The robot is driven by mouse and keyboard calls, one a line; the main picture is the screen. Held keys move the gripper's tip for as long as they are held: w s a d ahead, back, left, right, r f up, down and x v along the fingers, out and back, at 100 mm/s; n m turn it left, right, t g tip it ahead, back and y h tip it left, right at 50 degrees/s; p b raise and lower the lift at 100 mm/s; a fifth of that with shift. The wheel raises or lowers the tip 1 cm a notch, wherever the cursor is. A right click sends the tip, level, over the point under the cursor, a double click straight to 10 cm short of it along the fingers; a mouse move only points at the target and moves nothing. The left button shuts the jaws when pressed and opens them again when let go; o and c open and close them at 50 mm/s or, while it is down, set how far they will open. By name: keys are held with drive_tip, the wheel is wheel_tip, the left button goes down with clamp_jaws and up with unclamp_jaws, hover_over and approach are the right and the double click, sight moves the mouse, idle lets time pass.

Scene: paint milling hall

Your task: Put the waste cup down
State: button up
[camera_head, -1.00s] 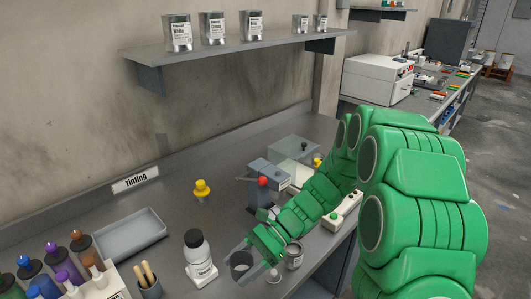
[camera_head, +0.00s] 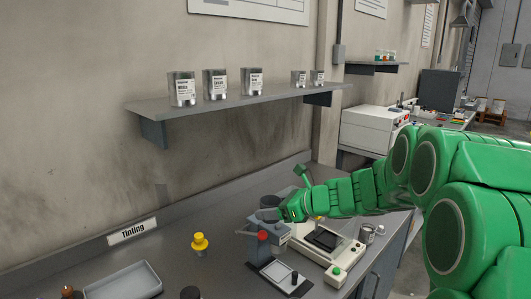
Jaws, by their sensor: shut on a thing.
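My gripper (camera_head: 272,208) is shut on a small dark grey cup (camera_head: 268,201), which I take to be the waste cup. The cup is held above the workbench, over the grey device with a red knob (camera_head: 263,236). It looks roughly upright. The fingers are small here and partly merge with the cup. I cannot tell the exact gap between the cup and the device below it.
A pale instrument with a dark plate (camera_head: 323,238) and a metal mug (camera_head: 367,233) stand right of the device. A yellow-topped item (camera_head: 199,243) and grey tray (camera_head: 125,282) lie left. Bare bench (camera_head: 172,268) lies between them. A shelf with cans (camera_head: 235,101) hangs above.

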drive_tip(key=w+d+f+m+t+h, duration=0.4)
drive_tip(key=w+d+m+t+h, duration=0.2)
drive_tip(key=d, duration=0.7)
drive_tip(key=shift+w+d+m+t+h, duration=0.3)
drive_tip(key=shift+w+m+h, duration=0.8)
drive_tip(key=shift+w+m, duration=0.55)
wheel_tip(320, 180, up, 6)
drive_tip(key=f, duration=0.1)
drive_tip(key=a+r+n+g+y, duration=0.2)
drive_tip(key=a+n+y, duration=0.2)
drive_tip(key=a, duration=1)
drive_tip(key=s+a+f+n+g+y, duration=0.1)
drive_tip(key=s+a+n+g, duration=0.1)
drive_tip(key=s+a, duration=0.35)
drive_tip(key=s+a+n+g+y, duration=0.2)
drive_tip(key=a, duration=0.7)
drive_tip(key=s+a+f+n+g+y, duration=0.1)
drive_tip(key=s+a+n+g, duration=0.15)
drive_tip(key=a, duration=0.55)
drive_tip(key=shift+t, duration=0.35)
drive_tip(key=shift+s+d+f, duration=0.1)
drive_tip(key=shift+f, duration=7)
drive_tip(key=shift+s+d+f, duration=0.1)
drive_tip(key=shift+f, duration=6.95)
